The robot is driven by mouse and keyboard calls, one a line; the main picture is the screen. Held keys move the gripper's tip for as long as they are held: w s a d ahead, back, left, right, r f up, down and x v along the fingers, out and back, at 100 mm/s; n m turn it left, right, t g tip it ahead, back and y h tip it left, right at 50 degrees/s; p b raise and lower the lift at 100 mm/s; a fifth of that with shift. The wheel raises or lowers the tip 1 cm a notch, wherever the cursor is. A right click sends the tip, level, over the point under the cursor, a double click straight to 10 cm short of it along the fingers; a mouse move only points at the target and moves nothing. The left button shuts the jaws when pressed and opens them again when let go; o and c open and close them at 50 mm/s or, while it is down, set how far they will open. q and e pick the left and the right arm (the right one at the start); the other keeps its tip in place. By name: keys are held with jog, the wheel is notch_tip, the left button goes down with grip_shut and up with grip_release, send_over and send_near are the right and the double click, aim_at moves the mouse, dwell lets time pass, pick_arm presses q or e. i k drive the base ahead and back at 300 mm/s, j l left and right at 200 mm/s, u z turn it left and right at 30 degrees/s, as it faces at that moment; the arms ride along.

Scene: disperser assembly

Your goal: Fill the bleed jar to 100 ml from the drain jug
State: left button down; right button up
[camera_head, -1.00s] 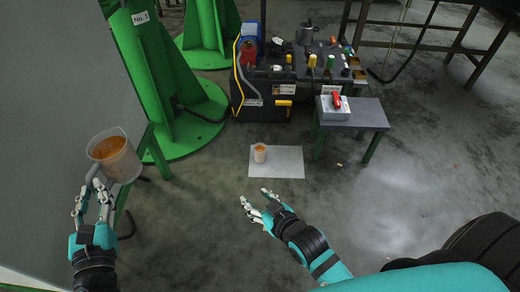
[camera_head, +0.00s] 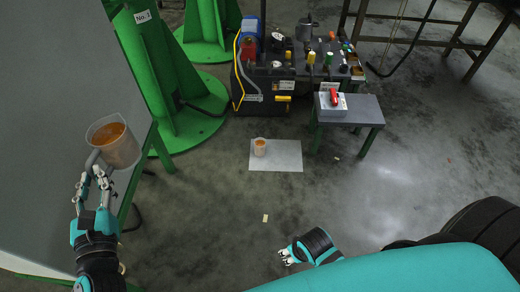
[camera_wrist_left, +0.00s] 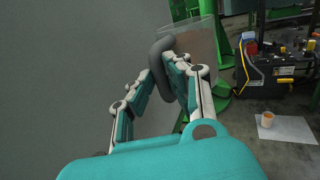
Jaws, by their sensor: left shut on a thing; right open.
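The drain jug (camera_head: 121,152) is a clear jug with orange liquid, at the left of the head view. My left gripper (camera_head: 96,174) is shut on its grey handle and holds it beside the grey panel. In the left wrist view, the jug (camera_wrist_left: 200,45) is beyond the fingers (camera_wrist_left: 160,78), with its handle between them. The bleed jar (camera_head: 260,150) is a small clear jar with orange liquid, standing upright on a white sheet (camera_head: 286,158) on the floor. Its level marks are too small to read. My right gripper (camera_head: 287,256) is open and empty, at bottom centre, apart from the jar.
A dark machine (camera_head: 275,85) with coloured caps and hoses stands behind the sheet. A small table (camera_head: 362,112) with a red-handled switch box (camera_head: 333,103) is to its right. Green stands (camera_head: 180,90) rise at left.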

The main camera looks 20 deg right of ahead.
aim_at(259, 144)
jog(key=z, duration=0.35)
jog(key=i+z, duration=0.2)
jog(key=z, duration=0.25)
jog(key=i+z, duration=0.2)
jog(key=z, duration=0.25)
jog(key=i+j, duration=0.15)
jog(key=i, duration=0.3)
jog(key=i+j, duration=0.2)
jog(key=i, duration=0.25)
